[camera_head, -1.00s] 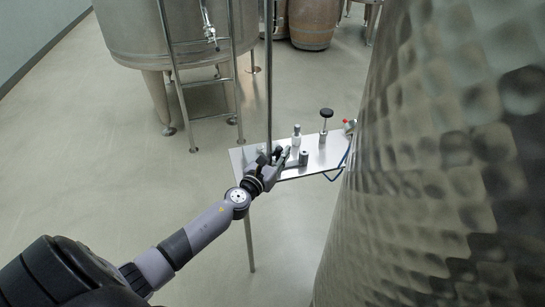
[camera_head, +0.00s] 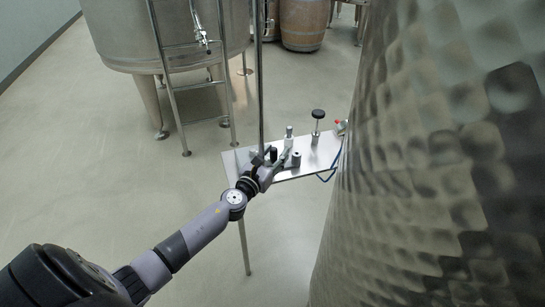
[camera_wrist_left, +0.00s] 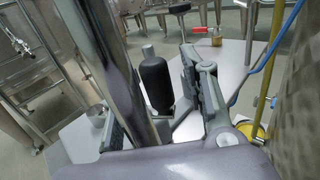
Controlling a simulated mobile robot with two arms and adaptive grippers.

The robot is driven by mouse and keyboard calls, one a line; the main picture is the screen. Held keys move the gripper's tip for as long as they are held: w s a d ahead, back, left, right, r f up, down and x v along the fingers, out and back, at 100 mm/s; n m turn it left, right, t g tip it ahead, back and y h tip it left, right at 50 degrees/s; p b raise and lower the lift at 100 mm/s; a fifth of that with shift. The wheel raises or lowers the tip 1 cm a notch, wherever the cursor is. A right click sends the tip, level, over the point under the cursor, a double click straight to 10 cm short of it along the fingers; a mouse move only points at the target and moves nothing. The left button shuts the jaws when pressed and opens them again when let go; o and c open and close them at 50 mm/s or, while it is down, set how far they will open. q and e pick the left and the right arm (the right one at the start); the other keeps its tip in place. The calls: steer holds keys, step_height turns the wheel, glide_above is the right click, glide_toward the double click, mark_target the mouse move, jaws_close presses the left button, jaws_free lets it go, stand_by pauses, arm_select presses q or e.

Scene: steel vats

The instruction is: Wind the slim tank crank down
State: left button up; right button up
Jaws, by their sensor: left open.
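The crank has an upright black grip (camera_head: 274,154) by a short grey hub (camera_head: 296,158) on a steel shelf (camera_head: 318,158) beside the dimpled steel tank (camera_head: 430,170). My left gripper (camera_head: 268,162) is at the grip, with its fingers open. In the left wrist view the black grip (camera_wrist_left: 157,86) stands upright between the two fingers (camera_wrist_left: 160,115). I cannot tell whether either finger touches it. The crank's arm is mostly hidden. My right gripper is not in view.
A thin vertical steel pole (camera_head: 260,80) rises close to my left gripper. A black-topped knob (camera_head: 318,114) and a silver fitting (camera_head: 289,138) stand on the shelf. A vat with a ladder (camera_head: 165,35) and a wooden barrel (camera_head: 303,22) are behind. The floor at left is clear.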

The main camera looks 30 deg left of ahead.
arm_select(q)
steer(key=s, duration=1.2)
steer(key=shift+d, duration=0.3)
